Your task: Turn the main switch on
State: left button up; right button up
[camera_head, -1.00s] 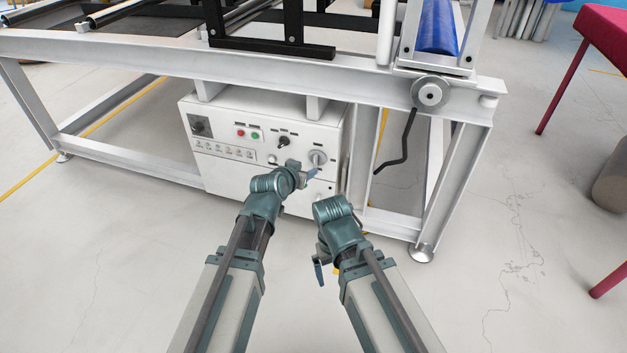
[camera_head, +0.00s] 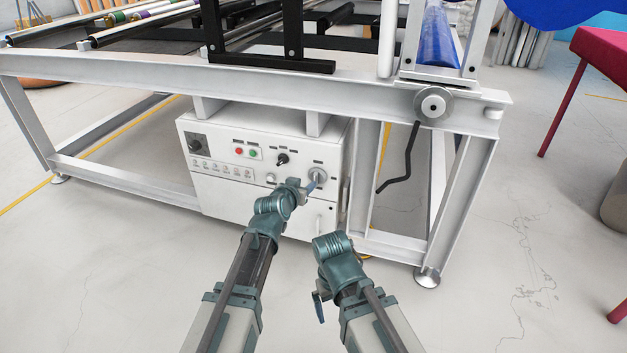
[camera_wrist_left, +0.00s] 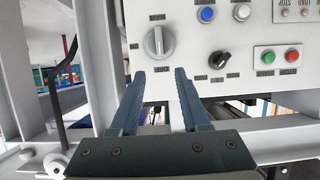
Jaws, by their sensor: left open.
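The large grey rotary knob (camera_head: 318,175), which I take for the main switch, sits at the right of the white control box (camera_head: 215,180). In the left wrist view, which is upside down, the knob (camera_wrist_left: 159,42) has its raised grip bar upright. My left gripper (camera_head: 312,185) is just in front of and partly over the knob in the head view. In the wrist view its two fingers (camera_wrist_left: 159,74) are apart and empty, with the knob beyond the tips, roughly centred between them. No contact shows. My right gripper (camera_head: 319,304) hangs low, away from the box; its jaw opening is unclear.
A smaller black selector (camera_head: 282,159), a red button (camera_head: 239,151) and a green button (camera_head: 253,154) are left of the knob. The white machine frame (camera_head: 330,88) runs above the box; its leg (camera_head: 362,185) stands to the right. The floor in front is clear.

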aim_at(315, 176)
pick_arm(q)
jog(key=b+x, duration=0.3)
jog(key=x, duration=0.7)
jog(key=shift+c, duration=0.2)
grip_shut()
